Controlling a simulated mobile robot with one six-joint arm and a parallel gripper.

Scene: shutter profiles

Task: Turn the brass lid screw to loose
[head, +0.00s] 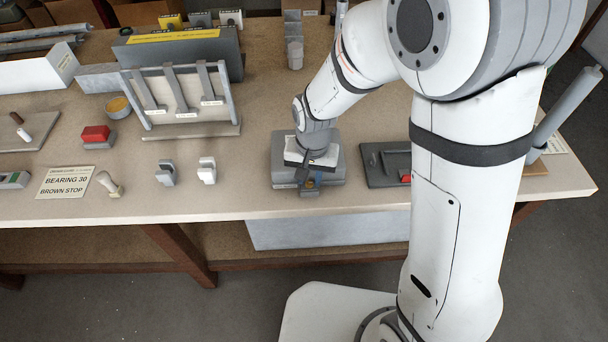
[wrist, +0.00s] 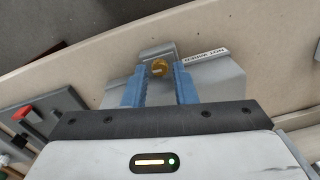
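The brass lid screw (wrist: 160,68) sits at the front of a grey block-like unit (wrist: 215,82), on a small grey bracket. In the wrist view, my gripper (wrist: 160,70) has its two blue fingers on either side of the screw. They stand apart, with what looks like a narrow gap to the brass; contact cannot be made out. In the head view, my gripper (head: 309,183) points down over the grey unit (head: 280,172) near the bench's front edge and hides most of the screw.
A dark tray with a red part (head: 376,168) stands right of the unit. Two small grey-white clips (head: 207,170) lie to its left.

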